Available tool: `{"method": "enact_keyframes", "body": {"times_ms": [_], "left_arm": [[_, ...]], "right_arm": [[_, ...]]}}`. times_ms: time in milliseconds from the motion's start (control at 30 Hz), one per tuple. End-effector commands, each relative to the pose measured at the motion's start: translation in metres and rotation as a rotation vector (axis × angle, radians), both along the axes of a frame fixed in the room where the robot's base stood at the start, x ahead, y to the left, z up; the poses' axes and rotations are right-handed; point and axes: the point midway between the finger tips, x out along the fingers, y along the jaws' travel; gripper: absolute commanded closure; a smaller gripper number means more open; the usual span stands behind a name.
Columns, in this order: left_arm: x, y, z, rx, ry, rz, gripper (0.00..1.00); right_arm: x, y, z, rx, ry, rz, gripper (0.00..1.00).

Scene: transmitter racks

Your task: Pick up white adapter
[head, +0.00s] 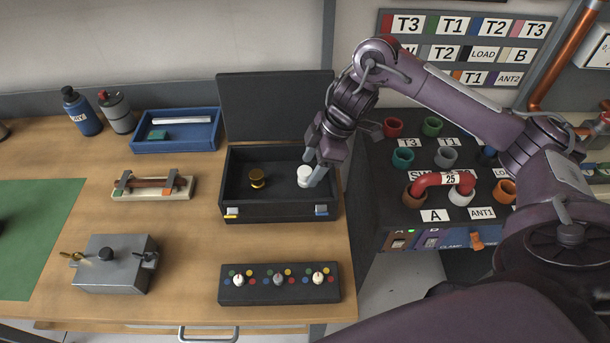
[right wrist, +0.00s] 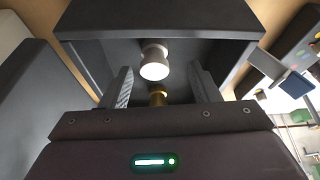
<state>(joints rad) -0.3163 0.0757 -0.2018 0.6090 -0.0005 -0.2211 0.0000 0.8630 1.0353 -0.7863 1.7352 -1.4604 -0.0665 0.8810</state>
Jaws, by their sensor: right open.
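The white adapter (head: 304,175) stands in the right part of an open black case (head: 232,192). It also shows in the right wrist view (right wrist: 154,62), ahead of the fingertips. A gold adapter (head: 257,178) stands to its left in the same case; in the right wrist view part of it (right wrist: 158,97) shows between the fingers. My right gripper (head: 313,170) is at the white adapter, over the right side of the case. Its two fingers (right wrist: 160,88) are apart with nothing gripped. Whether a finger touches the white adapter I cannot tell. My left gripper is not in view.
The case lid (head: 275,105) stands up behind the case. A blue tray (head: 178,143) lies to the left, and a black panel with knobs (head: 279,293) lies in front. A rack with coloured sockets and a red U-link (head: 430,181) stands to the right.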

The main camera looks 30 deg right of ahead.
Motion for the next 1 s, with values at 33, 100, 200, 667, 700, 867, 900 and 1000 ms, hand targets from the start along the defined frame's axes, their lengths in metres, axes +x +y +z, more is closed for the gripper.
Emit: {"method": "enact_keyframes", "body": {"times_ms": [33, 100, 200, 667, 700, 867, 900, 1000], "left_arm": [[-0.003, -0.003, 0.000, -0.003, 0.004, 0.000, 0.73], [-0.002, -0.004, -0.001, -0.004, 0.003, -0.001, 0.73], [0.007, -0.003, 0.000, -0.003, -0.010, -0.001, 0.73], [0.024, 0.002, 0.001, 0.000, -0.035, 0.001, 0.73], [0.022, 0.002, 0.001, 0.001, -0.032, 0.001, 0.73], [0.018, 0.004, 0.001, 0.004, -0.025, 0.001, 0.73], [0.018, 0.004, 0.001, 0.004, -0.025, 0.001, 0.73], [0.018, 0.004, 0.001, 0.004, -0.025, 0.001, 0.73]], "right_arm": [[0.002, 0.005, -0.010, 0.005, 0.005, 0.002, 0.44], [0.004, 0.008, -0.019, 0.004, 0.004, 0.001, 0.44], [0.006, 0.011, -0.028, 0.001, 0.002, 0.002, 0.44], [0.007, 0.012, -0.031, 0.000, 0.000, 0.001, 0.67], [0.007, 0.012, -0.031, 0.000, 0.000, 0.001, 0.72], [0.007, 0.011, -0.031, 0.000, 0.000, 0.001, 0.93], [0.007, 0.011, -0.031, 0.000, 0.000, 0.001, 0.94], [0.007, 0.012, -0.031, 0.000, 0.000, 0.001, 0.94]]}}
